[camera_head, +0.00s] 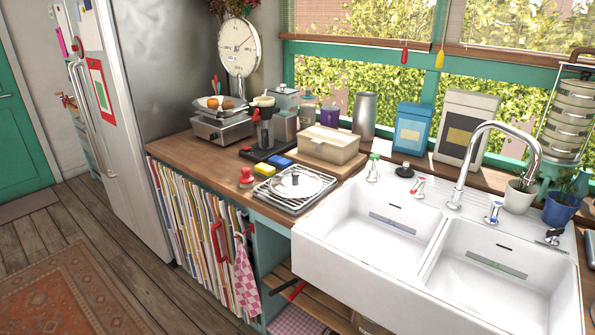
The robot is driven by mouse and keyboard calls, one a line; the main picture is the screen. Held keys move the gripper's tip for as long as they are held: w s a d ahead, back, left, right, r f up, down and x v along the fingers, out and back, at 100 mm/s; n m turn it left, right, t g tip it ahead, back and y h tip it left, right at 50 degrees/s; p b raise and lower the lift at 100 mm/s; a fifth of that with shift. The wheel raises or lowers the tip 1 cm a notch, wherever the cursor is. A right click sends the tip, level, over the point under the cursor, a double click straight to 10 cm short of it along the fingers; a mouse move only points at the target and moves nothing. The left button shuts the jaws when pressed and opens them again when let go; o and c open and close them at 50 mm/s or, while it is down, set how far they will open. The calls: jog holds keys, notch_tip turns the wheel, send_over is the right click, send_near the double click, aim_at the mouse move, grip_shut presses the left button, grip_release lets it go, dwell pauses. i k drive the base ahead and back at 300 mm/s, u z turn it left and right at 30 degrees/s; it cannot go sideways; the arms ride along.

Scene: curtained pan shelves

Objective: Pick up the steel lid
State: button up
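A round, pale, shiny disc with a small dark knob, which looks like a lid, lies on the metal drying rack (270,205) left of the sink. I cannot tell for sure that it is the steel lid (309,187). Below the counter, the low wooden shelf (315,301) is partly in view, with a dark and red handle (294,291) on it. The rest of that shelf is hidden by the sink front and the picture's lower edge. My gripper is not in view.
A double white sink (340,262) with a tall tap (480,135) fills the right. A striped curtain (190,220) and a checked red cloth (245,283) hang under the wooden counter (178,146). A steel fridge (150,70) stands left.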

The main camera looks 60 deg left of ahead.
aim_at(291, 183)
jog(key=u, duration=1.95)
